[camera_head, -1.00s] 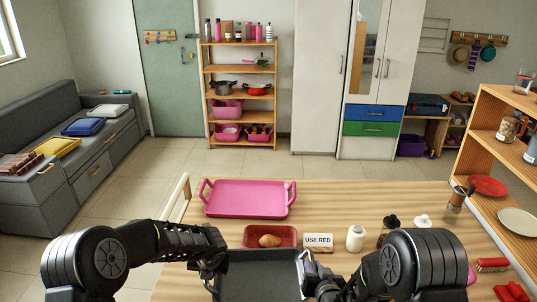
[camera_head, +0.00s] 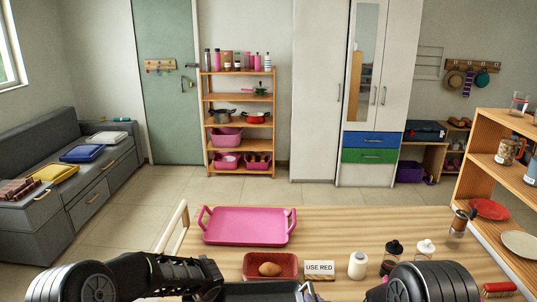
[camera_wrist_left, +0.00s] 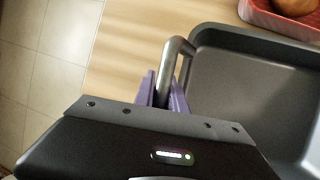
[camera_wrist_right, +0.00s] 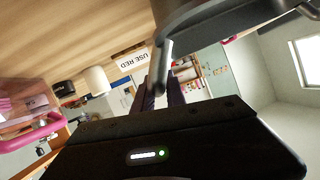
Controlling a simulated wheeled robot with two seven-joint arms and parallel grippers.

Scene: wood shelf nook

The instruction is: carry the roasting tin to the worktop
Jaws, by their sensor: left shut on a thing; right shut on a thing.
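The dark grey roasting tin (camera_head: 262,291) shows only its far edge at the bottom of the head view. The left wrist view shows more of its inside (camera_wrist_left: 250,85), which looks empty there. My left gripper (camera_wrist_left: 163,92) is shut on the tin's left handle. My right gripper (camera_wrist_right: 160,92) is shut on the handle at the other end, with the tin's dark side (camera_wrist_right: 215,22) near it. The wooden worktop (camera_head: 345,225) lies ahead. I cannot tell whether the tin touches it.
A red dish (camera_head: 250,273) holding a brown, potato-like item is just beyond the tin. Next to it are a "USE RED" sign (camera_head: 319,268), a white jar (camera_head: 358,265) and bottles. A pink tray (camera_head: 245,240) is farther back. Bare wood shows right of the tray.

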